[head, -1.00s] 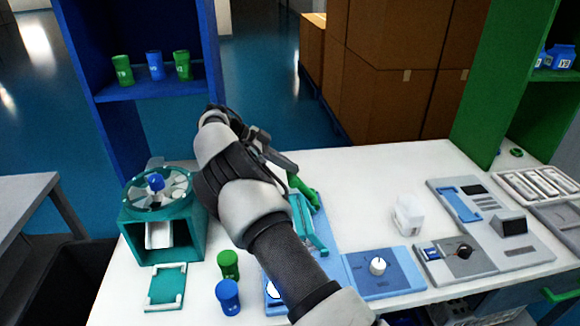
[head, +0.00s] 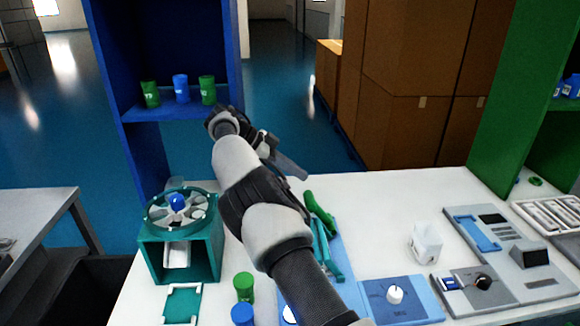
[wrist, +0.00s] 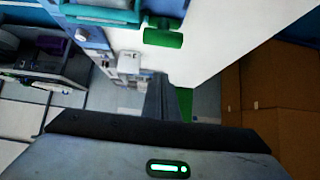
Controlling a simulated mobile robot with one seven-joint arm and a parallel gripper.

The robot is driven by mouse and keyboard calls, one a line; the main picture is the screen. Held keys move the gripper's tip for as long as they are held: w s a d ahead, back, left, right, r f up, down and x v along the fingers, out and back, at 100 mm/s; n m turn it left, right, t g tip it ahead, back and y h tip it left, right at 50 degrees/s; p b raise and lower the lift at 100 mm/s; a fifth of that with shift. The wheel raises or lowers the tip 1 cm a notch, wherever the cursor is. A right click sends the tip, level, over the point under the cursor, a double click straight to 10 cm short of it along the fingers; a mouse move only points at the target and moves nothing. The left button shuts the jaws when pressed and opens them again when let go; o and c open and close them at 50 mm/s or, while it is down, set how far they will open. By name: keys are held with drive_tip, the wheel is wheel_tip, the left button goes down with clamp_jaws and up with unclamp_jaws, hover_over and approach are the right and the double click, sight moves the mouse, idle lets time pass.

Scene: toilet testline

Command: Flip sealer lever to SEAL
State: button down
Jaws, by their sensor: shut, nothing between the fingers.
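The sealer lever is a green handle (head: 320,212) on a teal frame (head: 322,255), mounted on a light blue base on the white table. In the head view it slants up toward the back left; any SEAL marking is unreadable. In the wrist view the green handle (wrist: 163,38) and teal part (wrist: 100,14) show at the top. My gripper (head: 296,171) is shut and empty, above the table's back edge, behind and left of the handle and apart from it. In the wrist view its shut fingers (wrist: 160,98) point toward the table. My forearm hides part of the sealer base.
A teal fan-like device (head: 180,245) and green (head: 243,287) and blue (head: 242,314) canisters stand left. A blue knob panel (head: 402,300), a white container (head: 425,243) and a grey device (head: 510,250) lie right. A blue shelf (head: 165,110) rises behind left.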

drive_tip(key=shift+p+v, duration=0.65)
drive_tip(key=shift+v, duration=0.55)
drive_tip(key=shift+a, duration=0.1)
